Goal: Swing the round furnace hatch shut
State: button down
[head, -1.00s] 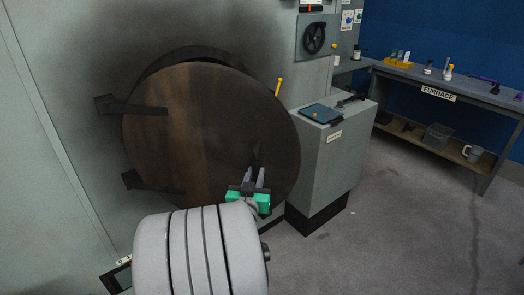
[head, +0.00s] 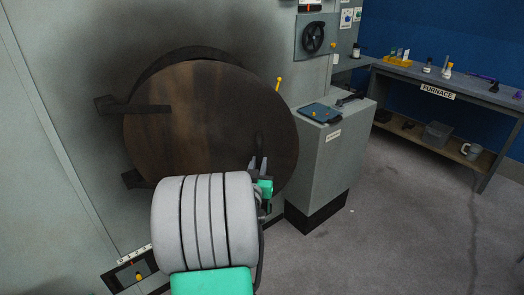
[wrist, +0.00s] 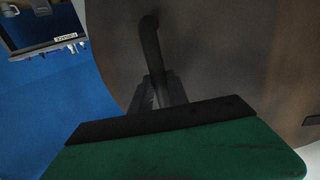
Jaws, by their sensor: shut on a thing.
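The round brown furnace hatch (head: 205,115) stands ajar in the head view, hinged on its left by two dark arms (head: 140,108). The dark ring of the opening (head: 185,52) shows behind its upper edge. A dark bar handle (wrist: 150,45) stands on the hatch face, near its lower right in the head view. My gripper (wrist: 158,92) is shut on this handle; the bar runs down between the two grey fingers. In the head view my gripper (head: 258,164) is at the hatch's lower right, partly hidden by my pale arm link, which also covers the hatch's bottom edge.
A grey cabinet (head: 325,165) with a blue tablet (head: 320,112) on top stands close to the hatch's right. A yellow-tipped lever (head: 278,84) is on the wall between them. A workbench (head: 445,92) stands at the right. The floor (head: 390,235) before it is clear.

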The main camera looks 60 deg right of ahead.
jog(key=x, duration=0.7)
jog(key=shift+w, duration=0.3)
jog(key=c, duration=1.4)
grip_release()
jog(key=shift+a, duration=0.15)
jog(key=shift+c, duration=0.2)
jog(key=shift+o, duration=1.2)
jog(key=shift+s, duration=0.1)
